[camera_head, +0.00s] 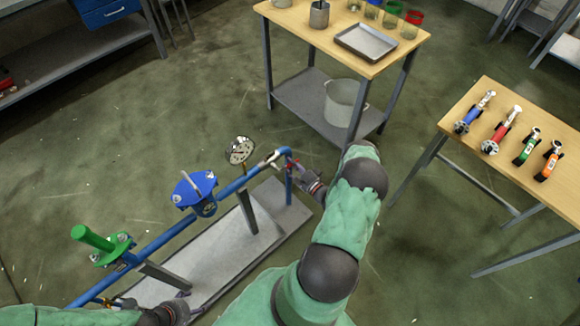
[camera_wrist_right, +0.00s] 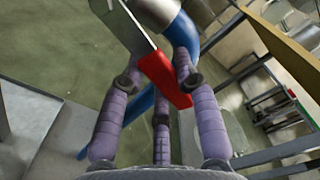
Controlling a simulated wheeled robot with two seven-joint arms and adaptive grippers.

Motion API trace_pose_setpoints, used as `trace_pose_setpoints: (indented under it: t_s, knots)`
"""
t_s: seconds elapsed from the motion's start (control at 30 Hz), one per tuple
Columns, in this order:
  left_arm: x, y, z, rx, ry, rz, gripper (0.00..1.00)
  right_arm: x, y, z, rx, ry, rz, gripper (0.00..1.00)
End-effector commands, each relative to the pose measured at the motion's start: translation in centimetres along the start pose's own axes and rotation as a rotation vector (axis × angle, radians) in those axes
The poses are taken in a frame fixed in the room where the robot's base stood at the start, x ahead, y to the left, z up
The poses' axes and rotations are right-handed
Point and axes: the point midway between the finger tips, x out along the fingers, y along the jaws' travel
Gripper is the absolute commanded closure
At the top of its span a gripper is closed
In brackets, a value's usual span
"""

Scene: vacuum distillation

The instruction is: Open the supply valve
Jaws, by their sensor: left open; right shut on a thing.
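A blue pipe (camera_head: 150,249) runs over a grey base plate from lower left to the middle. At its right end is a metal valve (camera_head: 273,159) with a red lever handle, seen large in the right wrist view as a red handle (camera_wrist_right: 165,80). My right gripper (camera_head: 298,168) is at this end; in the wrist view its purple fingers (camera_wrist_right: 158,78) are closed around the red handle, beside the blue pipe. My left gripper (camera_head: 184,298) is open near the lower left of the base plate, partly cut off by the bottom edge, apart from the red handle.
A green-handled fitting (camera_head: 112,248), a blue fitting (camera_head: 197,191) and a round gauge (camera_head: 240,151) sit on the pipe. A wooden table (camera_head: 470,115) at right holds several valves. Another table (camera_head: 290,22) behind holds a tray (camera_head: 366,42) and jars. Floor between is clear.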

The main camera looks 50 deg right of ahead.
Motion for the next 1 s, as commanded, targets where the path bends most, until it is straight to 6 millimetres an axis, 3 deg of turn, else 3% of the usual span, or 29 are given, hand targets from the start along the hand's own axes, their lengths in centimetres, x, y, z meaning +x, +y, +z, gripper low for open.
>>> trace_pose_setpoints:
  t_s: [0.5,0.53,0.6,1.0]
  knots:
    - [-0.07,0.02,0.0,0.0,0.0,0.0,0.29,0.05,-0.16,-0.01,-0.022,-0.001,0.0,1.0]
    - [-0.07,0.02,0.0,0.0,0.0,0.0,0.29,0.05,-0.16,-0.01,-0.022,-0.001,0.0,0.66]
    - [-0.07,0.03,0.0,0.0,0.0,0.0,0.29,0.05,-0.16,-0.01,-0.022,-0.001,0.0,0.46]
    - [-0.07,0.02,-0.01,0.0,0.0,0.0,0.29,-0.23,-0.14,-0.04,-0.02,0.001,0.0,0.43]
